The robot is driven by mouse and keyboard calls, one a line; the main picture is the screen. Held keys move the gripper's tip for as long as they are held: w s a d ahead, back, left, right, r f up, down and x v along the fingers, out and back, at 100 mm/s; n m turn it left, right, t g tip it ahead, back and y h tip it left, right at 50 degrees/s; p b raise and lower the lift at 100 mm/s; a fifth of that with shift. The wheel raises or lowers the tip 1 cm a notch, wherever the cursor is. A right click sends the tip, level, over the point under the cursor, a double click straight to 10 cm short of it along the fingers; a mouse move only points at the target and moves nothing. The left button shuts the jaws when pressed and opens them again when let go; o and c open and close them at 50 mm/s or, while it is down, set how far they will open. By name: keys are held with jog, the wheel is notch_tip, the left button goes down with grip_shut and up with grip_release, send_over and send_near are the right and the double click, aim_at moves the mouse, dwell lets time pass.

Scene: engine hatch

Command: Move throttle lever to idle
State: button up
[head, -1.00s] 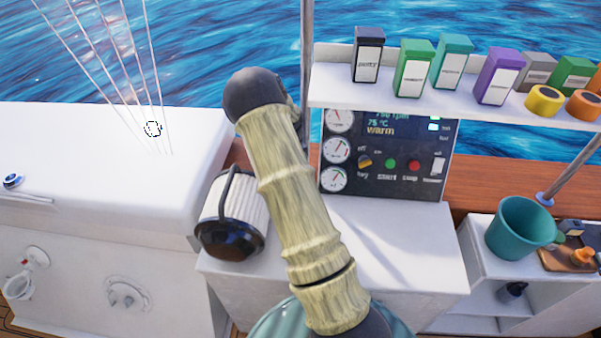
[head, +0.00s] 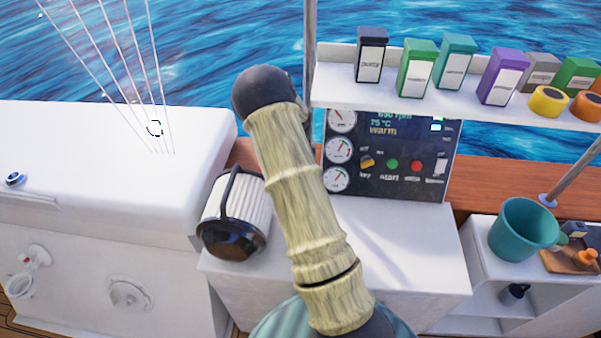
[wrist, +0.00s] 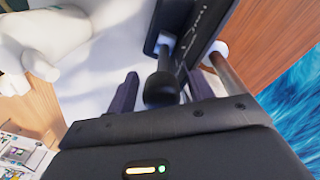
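In the head view my arm hides the gripper and the lever. The engine panel (head: 400,170) there shows gauges, a key, buttons and a display reading about 690 rpm, 75 °C, warm.
A shelf (head: 420,98) with several boxes and rolls is above the panel. A white ribbed filter (head: 240,203) stands left of my arm. A teal mug (head: 523,230) is at the right. In the wrist view a metal post (wrist: 226,73) stands right of the lever.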

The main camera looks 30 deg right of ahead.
jog(key=shift+w+a+r, duration=0.1)
jog(key=shift+a, duration=0.1)
jog(key=shift+w+r, duration=0.1)
jog(key=shift+r, duration=0.5)
notch_tip(320, 180, up, 16)
jog(key=b, duration=0.2)
jog(key=shift+w+a, duration=0.3)
jog(key=shift+w, duration=0.15)
jog(key=s+a+f+n+t, duration=0.1)
jog(key=s+a+f+n, duration=0.1)
jog(key=s+a+n, duration=0.6)
jog(key=s+a+f+n+t, duration=0.2)
jog(key=s+a+n, duration=0.6)
jog(key=s, duration=0.5)
jog(key=shift+s+a+f+n, duration=0.25)
jog(key=shift+s+a+n, duration=0.1)
jog(key=shift+n, duration=0.75)
